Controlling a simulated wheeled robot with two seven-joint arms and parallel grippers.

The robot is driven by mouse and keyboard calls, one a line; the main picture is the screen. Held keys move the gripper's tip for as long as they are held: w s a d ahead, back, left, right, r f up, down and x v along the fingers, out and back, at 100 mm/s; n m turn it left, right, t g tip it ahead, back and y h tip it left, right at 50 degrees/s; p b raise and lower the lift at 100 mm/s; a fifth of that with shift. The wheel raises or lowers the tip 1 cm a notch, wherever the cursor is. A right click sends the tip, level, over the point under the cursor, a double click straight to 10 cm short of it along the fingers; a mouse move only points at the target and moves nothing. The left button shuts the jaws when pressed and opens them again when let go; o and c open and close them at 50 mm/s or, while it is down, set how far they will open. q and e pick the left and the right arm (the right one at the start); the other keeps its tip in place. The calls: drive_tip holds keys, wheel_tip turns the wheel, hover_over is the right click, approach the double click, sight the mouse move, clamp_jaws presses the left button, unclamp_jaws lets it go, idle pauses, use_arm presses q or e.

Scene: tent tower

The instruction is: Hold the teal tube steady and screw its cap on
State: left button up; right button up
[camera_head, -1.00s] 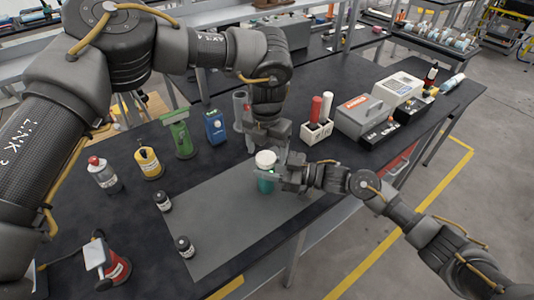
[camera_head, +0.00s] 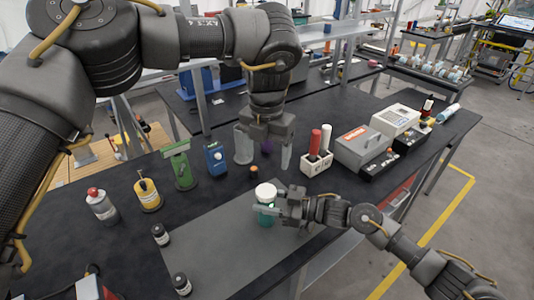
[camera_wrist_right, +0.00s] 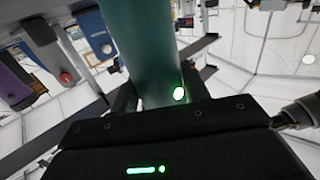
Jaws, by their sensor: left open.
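The teal tube (camera_head: 265,217) stands upright at the upper right part of the grey mat (camera_head: 215,250), with its white cap (camera_head: 265,192) sitting on top. Whether the cap is fully seated cannot be told. My right gripper (camera_head: 272,210) is shut on the tube's side from the right. The tube also fills the space between its fingers in the right wrist view (camera_wrist_right: 145,50), where the cap is out of frame. My left gripper (camera_head: 264,154) is open and empty, its fingers spread and pointing down, above and behind the cap and apart from it.
A small orange-topped item (camera_head: 253,173) and a purple item (camera_head: 267,146) are near my left gripper. A white holder (camera_head: 316,163) with red and white tubes stands to the right. Green (camera_head: 180,166) and blue (camera_head: 215,158) devices stand left. The mat's middle is clear.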

drive_tip(key=o, duration=0.4)
drive_tip(key=shift+o, duration=0.2)
drive_tip(key=shift+w, duration=0.1)
drive_tip(key=b+v, duration=0.3)
drive_tip(key=v, duration=0.7)
drive_tip(key=shift+f, duration=0.1)
drive_tip(key=shift+d, duration=0.4)
